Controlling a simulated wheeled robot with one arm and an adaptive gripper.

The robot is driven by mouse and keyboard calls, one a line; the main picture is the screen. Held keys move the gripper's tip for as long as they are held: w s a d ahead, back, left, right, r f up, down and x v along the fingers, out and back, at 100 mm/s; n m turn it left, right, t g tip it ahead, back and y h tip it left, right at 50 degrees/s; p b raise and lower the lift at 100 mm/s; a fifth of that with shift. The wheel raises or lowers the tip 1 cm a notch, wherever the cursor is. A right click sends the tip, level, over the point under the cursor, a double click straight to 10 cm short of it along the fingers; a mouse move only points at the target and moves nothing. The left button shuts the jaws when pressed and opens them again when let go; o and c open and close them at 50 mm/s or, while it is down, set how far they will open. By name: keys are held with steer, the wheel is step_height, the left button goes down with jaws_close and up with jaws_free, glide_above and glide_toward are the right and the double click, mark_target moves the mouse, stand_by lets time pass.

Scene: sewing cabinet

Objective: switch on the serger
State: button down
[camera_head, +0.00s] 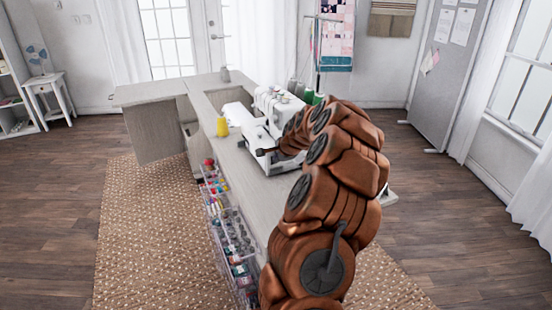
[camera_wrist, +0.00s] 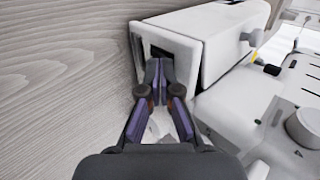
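The white serger (camera_head: 277,104) stands on the cabinet top with thread cones behind it, partly hidden by my arm in the head view. My gripper (camera_head: 262,152) is at the near side of the white machine parts. In the wrist view my gripper (camera_wrist: 158,70) has its fingertips close together, at a dark recess in the end of a white machine body (camera_wrist: 215,40). I cannot tell whether the tips touch it. A second white body with a round knob (camera_wrist: 305,128) lies to the right. I cannot make out a power switch.
Clear racks of colored supplies (camera_head: 232,235) hang on the cabinet's near side. Bare wood surface (camera_wrist: 60,80) lies left of my gripper. An open cabinet door (camera_head: 155,130) stands at the left.

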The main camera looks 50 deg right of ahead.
steer(key=shift+r, duration=0.7)
steer(key=shift+a, duration=0.1)
steer(key=s+a+r+b, duration=0.1)
steer(key=s+a+r, duration=0.3)
steer(key=s, duration=0.6)
steer(key=shift+s+a+r, duration=0.2)
steer(key=shift+s+r, duration=0.05)
steer(key=shift+r, duration=0.8)
